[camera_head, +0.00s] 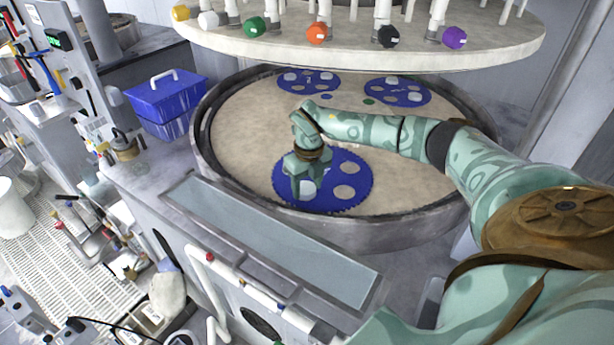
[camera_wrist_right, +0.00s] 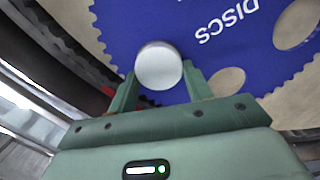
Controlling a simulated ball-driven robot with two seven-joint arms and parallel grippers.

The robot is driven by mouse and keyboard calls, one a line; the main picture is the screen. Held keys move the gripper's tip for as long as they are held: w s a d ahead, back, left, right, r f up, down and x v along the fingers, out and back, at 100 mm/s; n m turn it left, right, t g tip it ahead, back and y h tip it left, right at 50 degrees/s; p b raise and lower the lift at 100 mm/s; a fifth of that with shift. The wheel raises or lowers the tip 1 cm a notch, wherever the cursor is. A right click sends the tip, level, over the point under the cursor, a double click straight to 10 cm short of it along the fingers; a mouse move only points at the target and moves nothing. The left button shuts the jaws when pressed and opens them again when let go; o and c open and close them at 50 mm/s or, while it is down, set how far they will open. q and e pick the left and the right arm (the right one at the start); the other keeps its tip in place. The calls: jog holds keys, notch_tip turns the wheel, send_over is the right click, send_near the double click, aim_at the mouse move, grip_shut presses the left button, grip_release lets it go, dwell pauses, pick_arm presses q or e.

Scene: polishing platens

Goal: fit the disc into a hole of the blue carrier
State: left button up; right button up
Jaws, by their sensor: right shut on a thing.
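The toothed blue carrier (camera_head: 357,163) nearest me lies on the pale round platen. It has several round holes. My right gripper (camera_head: 306,188) is over its left part, pointing down, shut on a pale round disc (camera_wrist_right: 159,64). In the right wrist view the disc sits between the two fingertips (camera_wrist_right: 160,80), over or against the carrier (camera_wrist_right: 180,20). I cannot tell whether it is above the surface or in a hole. One open hole (camera_wrist_right: 230,81) lies just right of the fingers, and another (camera_wrist_right: 296,25) is farther right. My left gripper is not in view.
Two more blue carriers, at the back left (camera_head: 308,91) and back right (camera_head: 410,94), hold pale discs. A raised rim (camera_head: 215,170) rings the platen (camera_head: 245,125). The upper plate with coloured knobs (camera_head: 360,50) hangs above its far side. A blue box (camera_head: 168,97) stands left.

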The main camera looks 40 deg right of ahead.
aim_at(308, 190)
jog(key=shift+f, duration=0.25)
jog(key=o, duration=1.2)
notch_tip(308, 190, up, 8)
jog(key=shift+s+f, duration=0.15)
jog(key=shift+f, duration=0.1)
